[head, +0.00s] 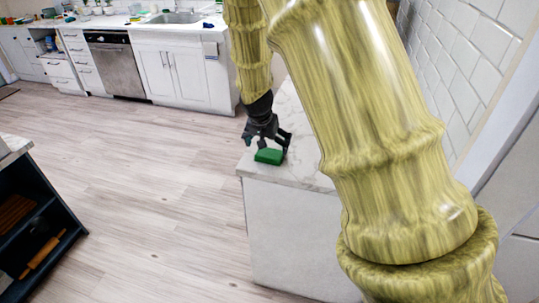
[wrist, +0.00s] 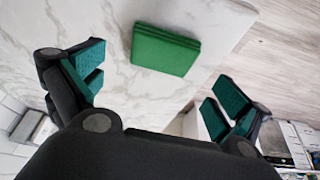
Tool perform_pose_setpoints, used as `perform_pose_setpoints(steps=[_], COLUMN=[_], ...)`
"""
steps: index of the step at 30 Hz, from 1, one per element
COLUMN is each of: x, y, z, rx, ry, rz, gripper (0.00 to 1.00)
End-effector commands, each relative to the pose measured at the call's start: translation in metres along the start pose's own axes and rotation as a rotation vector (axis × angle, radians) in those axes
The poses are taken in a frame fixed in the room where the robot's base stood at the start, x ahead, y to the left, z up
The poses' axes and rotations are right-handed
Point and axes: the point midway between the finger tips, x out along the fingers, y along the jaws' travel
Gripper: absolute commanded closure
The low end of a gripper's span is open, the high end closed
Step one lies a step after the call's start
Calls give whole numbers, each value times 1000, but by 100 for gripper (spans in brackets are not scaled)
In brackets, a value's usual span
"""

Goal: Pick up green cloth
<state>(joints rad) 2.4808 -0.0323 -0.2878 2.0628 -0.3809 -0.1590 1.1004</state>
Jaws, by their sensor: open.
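The green cloth (head: 269,156) is a folded, flat rectangular stack near the front corner of a white marble countertop. It also shows in the wrist view (wrist: 164,50), at the top middle. My gripper (head: 270,140) is just above and beside it in the head view, pointing down. In the wrist view my gripper (wrist: 160,92) has its teal-padded fingers wide apart, with nothing between them. The cloth lies beyond the fingertips, and the fingers do not appear to touch it.
The marble countertop (head: 300,120) is otherwise bare around the cloth, and its front and left edges are close to it. A tiled wall (head: 475,60) is at the right. A dark shelf (head: 30,225) with a rolling pin stands at lower left. The wooden floor (head: 150,170) is open.

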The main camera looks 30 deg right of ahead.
Motion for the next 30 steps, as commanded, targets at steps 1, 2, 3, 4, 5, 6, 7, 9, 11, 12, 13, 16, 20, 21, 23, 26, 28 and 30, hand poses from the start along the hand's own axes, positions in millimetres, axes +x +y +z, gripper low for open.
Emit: perform_pose_setpoints(steps=[1, 2, 3, 4, 5, 6, 7, 9, 11, 12, 13, 16, 20, 21, 23, 26, 28, 30], x=[3, 4, 6, 6, 7, 7, 8, 11, 15, 19, 21, 30, 42, 46, 50, 55, 58, 59], y=[0, 0, 0, 0, 0, 0, 0, 0, 0, -1, -1, -1, -2, -2, -2, -2, -2, -2], z=[0, 0, 0, 0, 0, 0, 0, 0, 1, 2, 2, 3, 4, 4, 4, 4, 4, 4], rx=[0, 0, 0, 0, 0, 0, 0, -1, -2, -2, -2, -1, -1, 0, -1, -2, -1, -1], ry=[-1, 0, 0, 0, 0, 0, 0, 0, -1, -1, -1, -1, 0, 0, 0, 1, 1, 1], rz=[0, 0, 0, -1, -1, -1, -1, 0, 1, 1, 1, 2, 1, 1, 1, 0, -1, -1], gripper=[0, 0, 0, 0, 0, 0, 0, 0, 0, 0, 0, 0, 0, 0, 0, 0, 0, 0])
